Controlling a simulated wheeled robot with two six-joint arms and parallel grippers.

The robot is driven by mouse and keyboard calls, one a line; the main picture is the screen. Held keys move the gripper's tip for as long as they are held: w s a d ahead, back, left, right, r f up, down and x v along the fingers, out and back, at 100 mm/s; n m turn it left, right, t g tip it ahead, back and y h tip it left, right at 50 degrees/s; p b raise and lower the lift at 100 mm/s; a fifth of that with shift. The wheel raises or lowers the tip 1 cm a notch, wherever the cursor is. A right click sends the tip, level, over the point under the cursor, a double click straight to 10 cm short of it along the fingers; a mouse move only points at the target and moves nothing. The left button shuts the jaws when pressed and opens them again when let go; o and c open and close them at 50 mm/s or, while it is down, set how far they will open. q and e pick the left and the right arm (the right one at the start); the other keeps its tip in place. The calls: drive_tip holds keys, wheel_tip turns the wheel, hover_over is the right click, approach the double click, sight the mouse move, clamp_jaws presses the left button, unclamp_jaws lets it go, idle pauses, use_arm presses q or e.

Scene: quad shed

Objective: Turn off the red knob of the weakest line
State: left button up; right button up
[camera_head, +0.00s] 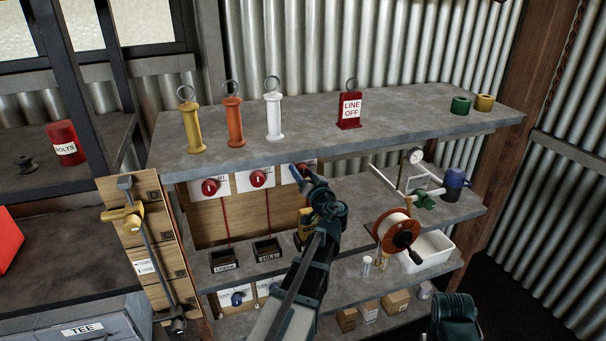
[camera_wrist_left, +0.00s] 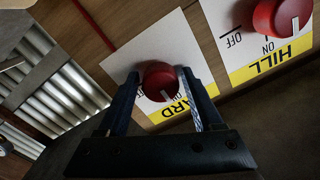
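Red knobs on white plates line the wooden board under the top shelf: a left one (camera_head: 210,187), a middle one (camera_head: 258,178) and a right one mostly behind my left gripper (camera_head: 307,181). In the left wrist view, the fingers of my left gripper (camera_wrist_left: 159,82) stand one on each side of a red knob (camera_wrist_left: 160,80). Its yellow strip (camera_wrist_left: 172,108) is partly covered and reads "ARD". The gap to each finger is very small; firm contact cannot be made out. The neighbouring red knob (camera_wrist_left: 283,15) has a "HILL" strip, with ON and OFF marks. My right gripper is not visible.
On the top shelf (camera_head: 400,128) stand yellow (camera_head: 192,128), orange (camera_head: 234,122) and white (camera_head: 273,117) ringed handles and a red "LINE OFF" tag (camera_head: 349,110). Below are labelled black boxes (camera_head: 224,262), a gauge (camera_head: 415,156) and a wire reel (camera_head: 397,232).

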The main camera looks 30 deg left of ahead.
use_arm(q)
clamp_jaws()
drive_tip(key=m, duration=0.8)
drive_tip(key=shift+m, duration=0.4)
drive_tip(key=m, duration=0.4)
drive_tip(key=shift+s+m+b, duration=0.1)
drive_tip(key=shift+m+b, duration=0.2)
drive_tip(key=shift+m+t, duration=0.3)
drive_tip(key=shift+m, duration=2)
